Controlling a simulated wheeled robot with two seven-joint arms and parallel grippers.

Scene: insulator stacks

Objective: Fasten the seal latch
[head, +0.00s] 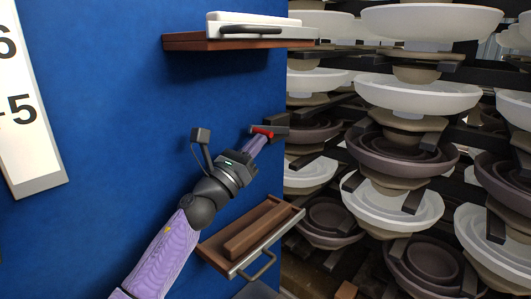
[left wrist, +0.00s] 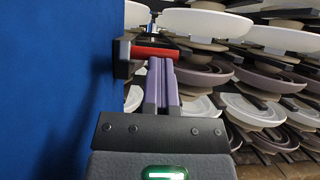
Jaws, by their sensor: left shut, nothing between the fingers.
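The seal latch, a red bar on a dark mount (head: 275,131), sits at the right edge of the blue wall. In the left wrist view the red bar (left wrist: 154,52) runs across, just beyond my fingertips, with its dark mount (left wrist: 124,57) on the wall at left. My left gripper (head: 258,140) reaches up to the latch from below left in the head view. Its purple fingers (left wrist: 160,62) are shut together with nothing between them. The tips overlap the red bar's lower edge in the picture; I cannot tell whether they touch it. My right gripper is not in view.
A brown shelf with a white handled piece (head: 245,28) juts out above the latch. A brown tray with a metal handle (head: 250,238) juts out below my arm. Stacks of white and dark insulators (head: 420,95) fill the right side.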

